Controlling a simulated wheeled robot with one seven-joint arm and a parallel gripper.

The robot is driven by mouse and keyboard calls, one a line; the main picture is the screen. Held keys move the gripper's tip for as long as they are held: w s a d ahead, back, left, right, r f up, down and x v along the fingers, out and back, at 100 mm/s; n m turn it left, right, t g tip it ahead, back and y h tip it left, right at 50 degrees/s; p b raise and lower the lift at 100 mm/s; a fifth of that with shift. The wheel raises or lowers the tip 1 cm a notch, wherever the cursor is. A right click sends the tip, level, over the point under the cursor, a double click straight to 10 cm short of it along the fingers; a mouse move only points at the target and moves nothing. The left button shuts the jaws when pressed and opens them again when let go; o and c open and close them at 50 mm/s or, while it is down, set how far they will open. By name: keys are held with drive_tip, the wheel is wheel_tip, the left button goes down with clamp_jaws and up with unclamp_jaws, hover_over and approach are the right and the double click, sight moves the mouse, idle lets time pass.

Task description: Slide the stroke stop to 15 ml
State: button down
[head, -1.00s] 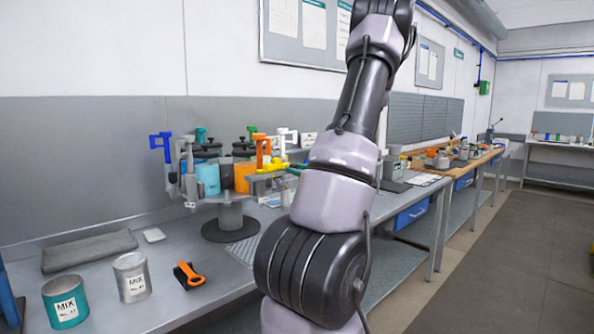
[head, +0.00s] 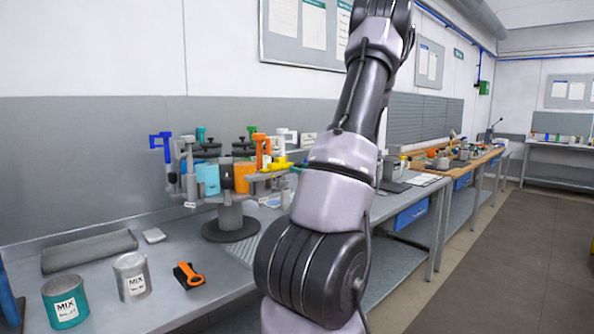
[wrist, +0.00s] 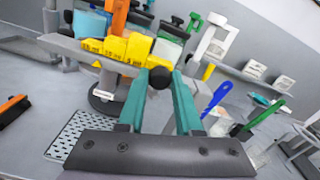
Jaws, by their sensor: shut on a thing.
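In the wrist view my gripper (wrist: 160,84) has two teal fingers closed on a round black knob (wrist: 160,77). I take the knob to be the stroke stop's. It sits at the right end of a row of yellow blocks with ml labels (wrist: 113,46) on a grey arm of the dispenser carousel. The label figures are too blurred to read surely. In the head view the carousel (head: 230,215) stands on the bench with yellow parts (head: 281,163) at its right. My own arm hides the gripper and knob there.
The carousel carries a blue cup (head: 208,180), an orange cup (head: 243,176) and several coloured handles. A perforated grate (wrist: 78,139) lies below the gripper. A blue tool (wrist: 216,97) stands to its right.

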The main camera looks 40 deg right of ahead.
drive_tip(key=shift+d, duration=0.9)
drive_tip(key=c, duration=0.6)
unclamp_jaws()
drive_tip(key=shift+d, duration=0.15)
drive_tip(key=s, duration=1)
drive_tip(key=shift+s+d, duration=0.35)
drive_tip(key=shift+s, duration=0.05)
